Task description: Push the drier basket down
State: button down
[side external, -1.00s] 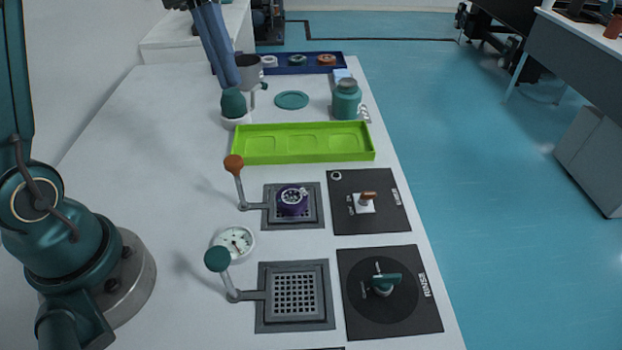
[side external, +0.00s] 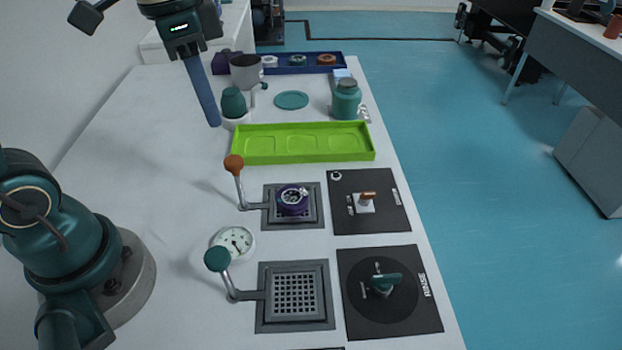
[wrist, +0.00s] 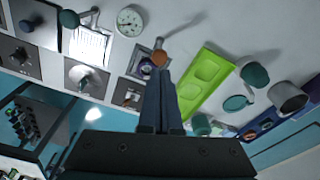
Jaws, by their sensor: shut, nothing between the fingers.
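A square grey basket unit (side external: 314,217) holds a round dark purple part (side external: 292,201) with a metallic top. I take it as the drier basket. Its lever with an orange knob (side external: 234,163) stands raised at its left. My gripper (side external: 214,122) is shut and empty, pointing down left of the green tray, farther back than the orange knob. In the wrist view my gripper (wrist: 160,76) also shows its fingers together.
A second basket (side external: 294,294) with a teal-knobbed lever (side external: 218,259) is nearer, beside the RINSE panel (side external: 352,325). A gauge (side external: 233,243) lies between the levers. The green tray (side external: 302,157), teal bulb (side external: 233,102) and grey mug (side external: 245,70) stand farther back.

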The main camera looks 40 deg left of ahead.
aim_at(230, 160)
jog(key=shift+w+d+f, duration=0.1)
jog(key=shift+w+f, duration=0.05)
jog(key=shift+f, duration=1.6)
jog(key=shift+w+d+f, duration=0.1)
jog(key=shift+w+f, duration=0.05)
jog(key=shift+f, duration=1.6)
jog(key=shift+f, duration=2.9)
jog(key=shift+s+a+r, duration=0.3)
jog(key=shift+s+a, duration=0.05)
jog(key=shift+s, duration=0.35)
jog(key=shift+s+a+r, duration=0.25)
jog(key=shift+s+a, duration=0.1)
jog(key=shift+s, duration=0.3)
jog(key=shift+s+a+r, duration=0.1)
jog(key=shift+r, duration=1.2)
jog(key=shift+s+r, duration=0.1)
jog(key=shift+r, duration=1.15)
